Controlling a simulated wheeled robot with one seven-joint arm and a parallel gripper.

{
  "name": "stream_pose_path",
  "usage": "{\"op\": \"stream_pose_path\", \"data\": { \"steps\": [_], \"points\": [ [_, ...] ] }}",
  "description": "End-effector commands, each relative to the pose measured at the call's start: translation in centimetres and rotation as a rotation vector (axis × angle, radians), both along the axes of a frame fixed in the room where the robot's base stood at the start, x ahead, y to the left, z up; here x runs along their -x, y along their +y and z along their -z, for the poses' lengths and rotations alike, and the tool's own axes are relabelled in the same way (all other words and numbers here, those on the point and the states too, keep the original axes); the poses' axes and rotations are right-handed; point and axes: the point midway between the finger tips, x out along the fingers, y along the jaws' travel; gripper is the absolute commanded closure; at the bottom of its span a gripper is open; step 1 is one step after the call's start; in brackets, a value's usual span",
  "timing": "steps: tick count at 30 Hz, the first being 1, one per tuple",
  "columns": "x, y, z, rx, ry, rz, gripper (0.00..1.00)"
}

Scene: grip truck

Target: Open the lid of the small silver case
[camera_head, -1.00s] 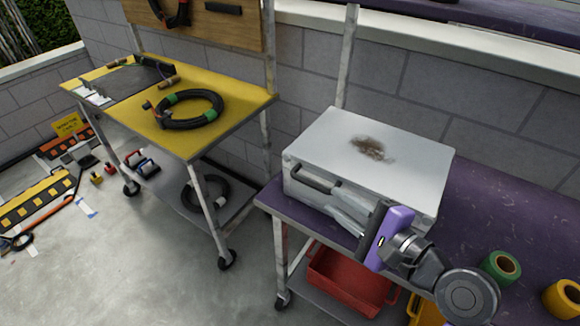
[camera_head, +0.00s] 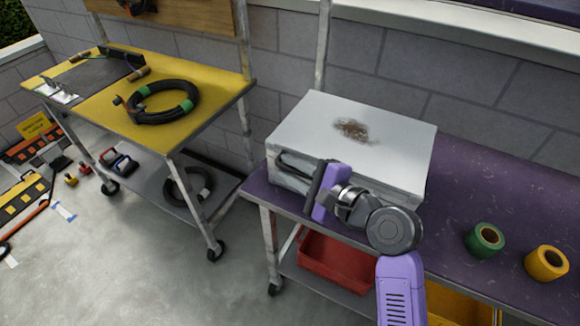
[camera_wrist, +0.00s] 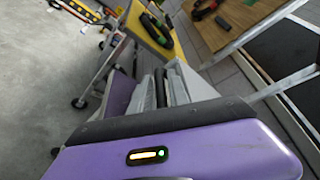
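The small silver case (camera_head: 385,140) sits on the purple-topped table (camera_head: 455,195) with its lid down. A brown rust patch (camera_head: 353,129) marks the lid. My gripper (camera_head: 293,174) is at the left part of the case's front face, close to the dark handle; its purple body hides part of that face. In the wrist view, the two grey fingers (camera_wrist: 163,74) stand apart with a dark strip between them. I cannot tell whether that strip is the handle, or whether the fingers touch the case.
Green tape (camera_head: 485,240) and yellow tape (camera_head: 546,262) rolls stand right of the case. A red bin (camera_head: 335,262) is on the shelf below. A yellow-topped cart (camera_head: 205,85) with a coiled cable (camera_head: 163,102) stands to the left. A block wall is behind.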

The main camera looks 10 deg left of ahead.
Motion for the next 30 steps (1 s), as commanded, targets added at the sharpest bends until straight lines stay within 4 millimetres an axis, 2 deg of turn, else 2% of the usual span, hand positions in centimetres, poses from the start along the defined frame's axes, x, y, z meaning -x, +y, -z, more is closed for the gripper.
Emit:
{"op": "stream_pose_path", "data": {
  "steps": [8, 12, 30],
  "points": [
    [-0.13, 0.17, 0.00, 0.000, -0.001, 0.000, 0.78],
    [-0.12, 0.15, 0.01, 0.000, -0.001, 0.000, 1.00],
    [-0.09, 0.12, 0.06, 0.000, 0.000, 0.000, 1.00]
  ]
}}
